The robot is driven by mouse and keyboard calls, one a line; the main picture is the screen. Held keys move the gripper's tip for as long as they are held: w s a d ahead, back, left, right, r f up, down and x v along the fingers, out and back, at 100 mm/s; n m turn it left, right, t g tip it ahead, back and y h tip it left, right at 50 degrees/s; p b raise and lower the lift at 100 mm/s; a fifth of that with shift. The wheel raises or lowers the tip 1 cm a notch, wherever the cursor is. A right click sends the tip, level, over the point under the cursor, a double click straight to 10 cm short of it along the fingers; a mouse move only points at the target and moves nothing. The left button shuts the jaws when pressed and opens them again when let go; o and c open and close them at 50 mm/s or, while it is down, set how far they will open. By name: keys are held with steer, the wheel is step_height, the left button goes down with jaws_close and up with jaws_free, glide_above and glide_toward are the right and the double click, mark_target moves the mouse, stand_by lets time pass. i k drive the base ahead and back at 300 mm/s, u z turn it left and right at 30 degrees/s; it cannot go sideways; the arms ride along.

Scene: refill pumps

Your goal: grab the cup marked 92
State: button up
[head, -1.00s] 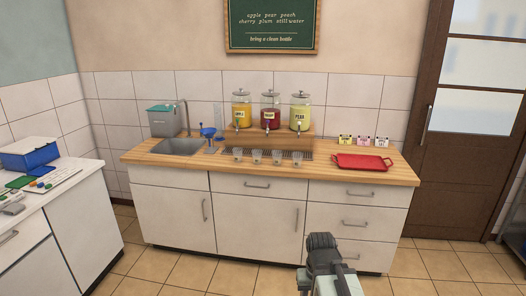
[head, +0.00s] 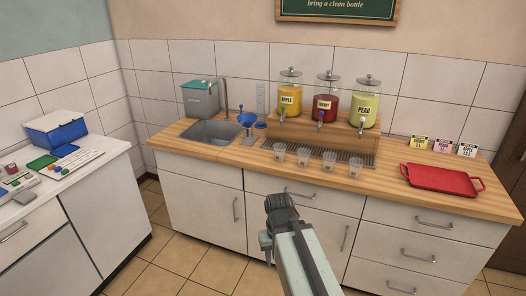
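Several small clear cups stand in a row along the front of the wooden counter, before the drip grate. They are a leftmost cup (head: 280,153), a second cup (head: 303,156), a third cup (head: 329,159) and a rightmost cup (head: 354,168). Each seems to bear a pale mark, too small to read, so I cannot tell which is 92. My gripper (head: 281,202) is in front of the counter, below the cups in the picture and apart from them. Its fingers are not clear enough to show whether it is open or shut.
Dispensers labelled apple (head: 288,98), cherry (head: 325,103) and pear (head: 363,107) stand behind the cups. A sink (head: 213,132) and blue funnel (head: 247,119) are left. A red tray (head: 442,178) and small cards (head: 442,146) are right. A white side counter (head: 75,185) stands far left.

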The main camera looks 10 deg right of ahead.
mark_target(304, 153)
steer(key=u, duration=0.5)
steer(key=i, duration=0.9)
steer(key=u, duration=0.6)
steer(key=k, duration=0.6)
steer(key=u, duration=0.25)
steer(key=i, duration=0.6)
steer(key=z, duration=0.1)
